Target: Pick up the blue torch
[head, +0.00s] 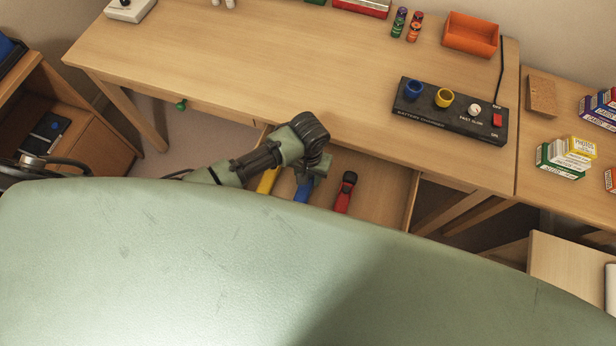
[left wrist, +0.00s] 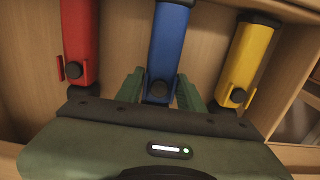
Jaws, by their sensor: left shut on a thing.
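The blue torch (head: 303,191) lies in an open desk drawer, between a yellow torch (head: 268,180) and a red torch (head: 345,193). My left gripper (head: 308,180) reaches down into the drawer over the blue torch and hides part of it. In the left wrist view, the blue torch (left wrist: 170,45) runs between the two green fingers of my left gripper (left wrist: 160,88), which is shut on it. The red torch (left wrist: 80,40) lies to the left there and the yellow torch (left wrist: 248,58) to the right, both apart from the fingers. My right gripper is not in view.
The drawer's right wall (head: 412,203) stands close to the torches. On the desk (head: 260,60) above are a black battery charger (head: 450,112), an orange bin (head: 470,34) and several batteries (head: 407,24). The desk's middle is clear. My own green body fills the foreground.

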